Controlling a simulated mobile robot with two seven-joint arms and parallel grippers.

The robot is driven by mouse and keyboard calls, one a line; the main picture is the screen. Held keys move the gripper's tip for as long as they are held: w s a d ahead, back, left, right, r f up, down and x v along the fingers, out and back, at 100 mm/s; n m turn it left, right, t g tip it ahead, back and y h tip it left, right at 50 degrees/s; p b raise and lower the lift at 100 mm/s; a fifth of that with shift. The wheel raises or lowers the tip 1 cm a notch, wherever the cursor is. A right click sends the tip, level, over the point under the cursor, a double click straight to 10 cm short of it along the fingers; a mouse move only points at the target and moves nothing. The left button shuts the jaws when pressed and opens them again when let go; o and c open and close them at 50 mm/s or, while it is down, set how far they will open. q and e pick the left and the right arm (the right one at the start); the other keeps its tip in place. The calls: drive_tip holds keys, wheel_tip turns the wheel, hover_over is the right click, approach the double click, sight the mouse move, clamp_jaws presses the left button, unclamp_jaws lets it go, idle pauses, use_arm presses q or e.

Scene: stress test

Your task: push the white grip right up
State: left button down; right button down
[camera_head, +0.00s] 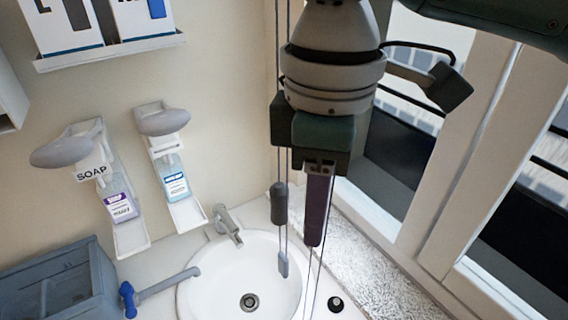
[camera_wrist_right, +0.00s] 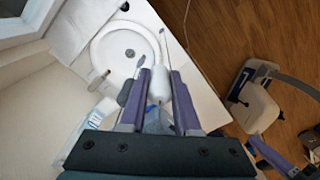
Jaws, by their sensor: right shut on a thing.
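My right gripper (camera_head: 316,240) reaches down from the top of the head view, over the right side of the sink. Its purple fingers also show in the right wrist view (camera_wrist_right: 160,76). They are shut on the white grip (camera_wrist_right: 158,86), which sits between them on a thin cord. In the head view the grip is hidden behind the gripper, and only thin cords show below the fingers. A dark grey grip (camera_head: 279,204) hangs on another cord just left of the gripper, with a light grey piece (camera_head: 283,265) below it. My left gripper is not in view.
A white round sink (camera_head: 207,291) with a tap (camera_head: 227,222) lies below. Two wall dispensers (camera_head: 118,205) (camera_head: 180,180) hang left. The window frame (camera_head: 440,200) is close on the right.

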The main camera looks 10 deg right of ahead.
wheel_tip(320, 180, up, 8)
drive_tip(key=p, duration=0.6)
drive_tip(key=shift+r, duration=0.1)
drive_tip(key=shift+r+p, duration=0.45)
drive_tip(key=shift+r, duration=0.1)
drive_tip(key=c, duration=0.6)
unclamp_jaws()
